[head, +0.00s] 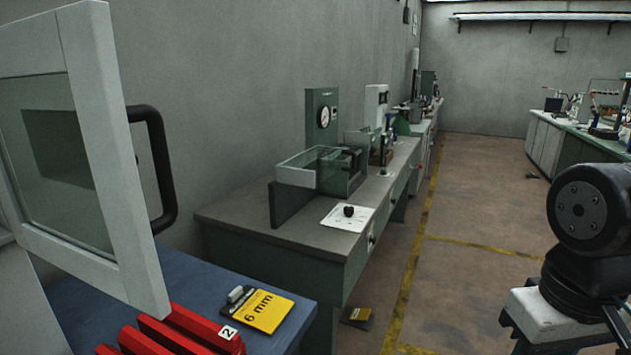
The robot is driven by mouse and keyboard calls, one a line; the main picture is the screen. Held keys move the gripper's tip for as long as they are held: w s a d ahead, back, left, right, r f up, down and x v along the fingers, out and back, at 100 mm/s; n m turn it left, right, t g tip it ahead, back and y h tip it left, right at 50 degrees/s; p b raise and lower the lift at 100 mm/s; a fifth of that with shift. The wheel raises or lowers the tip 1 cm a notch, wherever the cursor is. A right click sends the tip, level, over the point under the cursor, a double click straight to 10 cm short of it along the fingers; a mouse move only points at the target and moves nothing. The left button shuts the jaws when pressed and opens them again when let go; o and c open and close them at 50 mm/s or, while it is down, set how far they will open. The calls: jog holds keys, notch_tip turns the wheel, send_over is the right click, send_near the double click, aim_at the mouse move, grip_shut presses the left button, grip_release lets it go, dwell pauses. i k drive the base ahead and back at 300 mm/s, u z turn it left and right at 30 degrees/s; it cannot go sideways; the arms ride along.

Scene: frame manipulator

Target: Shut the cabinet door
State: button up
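The cabinet door (108,165) stands open at the left of the head view. It has a light grey frame around a glass pane (55,150) and a black bar handle (162,170) on its right edge. The cabinet's body is mostly out of view at the lower left. My arm (580,230) shows at the right edge, well apart from the door. My gripper is outside the picture.
Below the door is a blue surface (190,280) with red bars (195,325) and a yellow 6 mm box (258,310). A workbench (290,222) with instruments stands beyond. The floor (460,265) between bench and arm is mostly clear.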

aim_at(91, 147)
jog(key=z, duration=0.7)
jog(key=i, duration=2.15)
jog(key=u, duration=3.85)
